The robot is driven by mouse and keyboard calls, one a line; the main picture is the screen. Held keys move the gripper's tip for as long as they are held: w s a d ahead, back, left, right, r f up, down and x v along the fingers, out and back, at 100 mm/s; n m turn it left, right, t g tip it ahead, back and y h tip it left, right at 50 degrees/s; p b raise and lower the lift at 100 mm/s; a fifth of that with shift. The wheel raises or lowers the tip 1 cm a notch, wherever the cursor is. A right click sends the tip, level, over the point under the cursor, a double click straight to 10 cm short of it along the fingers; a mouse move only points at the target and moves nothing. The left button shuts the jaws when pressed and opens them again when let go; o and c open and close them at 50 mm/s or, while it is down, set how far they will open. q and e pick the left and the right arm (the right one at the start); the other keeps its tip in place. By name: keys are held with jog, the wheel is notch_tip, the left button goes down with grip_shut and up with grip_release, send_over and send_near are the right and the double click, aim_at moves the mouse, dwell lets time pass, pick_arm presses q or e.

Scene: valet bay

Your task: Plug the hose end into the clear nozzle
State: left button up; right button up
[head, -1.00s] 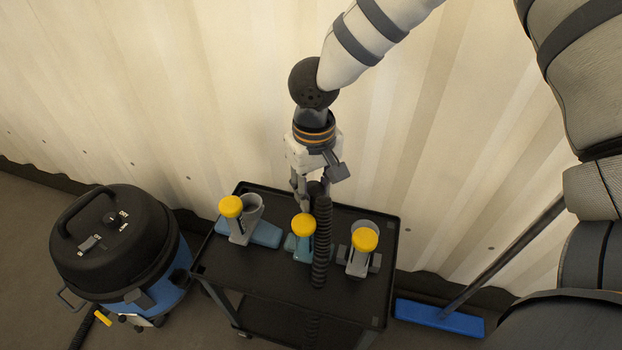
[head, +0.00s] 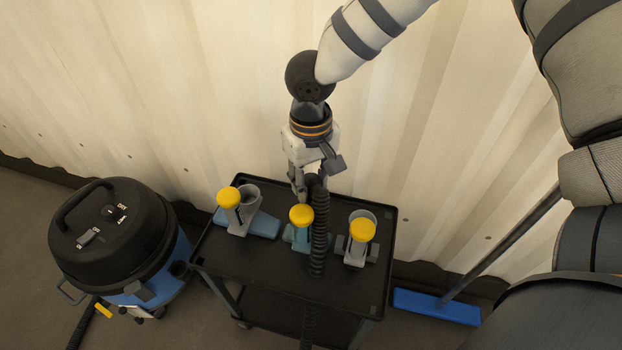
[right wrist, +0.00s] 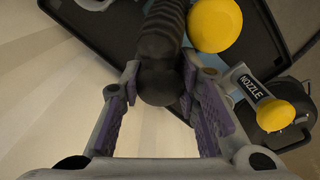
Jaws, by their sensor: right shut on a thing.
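My right gripper (head: 308,182) is shut on the end of the black ribbed hose (head: 319,240), above the back of the cart. In the right wrist view the blunt hose end (right wrist: 158,85) sits between the finger pads. Three nozzles with yellow knobs stand on the cart. The right nozzle (head: 357,250) is pale, with an open round mouth that looks see-through. The middle nozzle (head: 304,240) is teal and partly hidden by the hose. The left nozzle (head: 248,207) is grey on a blue base. The hose end is apart from the right nozzle. My left gripper is not in view.
The black cart (head: 270,270) has a raised rim and stands near a corrugated wall (head: 220,90). A blue and black vacuum (head: 120,245) is on the floor at left. A blue broom (head: 436,306) lies at right. The cart's front top is mostly clear.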

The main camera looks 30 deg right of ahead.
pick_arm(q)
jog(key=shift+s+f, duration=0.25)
pick_arm(e)
jog(key=shift+f, duration=0.8)
pick_arm(q)
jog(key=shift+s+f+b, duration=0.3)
jog(key=shift+b, duration=0.2)
pick_arm(e)
jog(key=shift+f, duration=1.05)
jog(key=shift+f, duration=0.15)
jog(key=o, duration=1.1)
jog(key=o, duration=0.5)
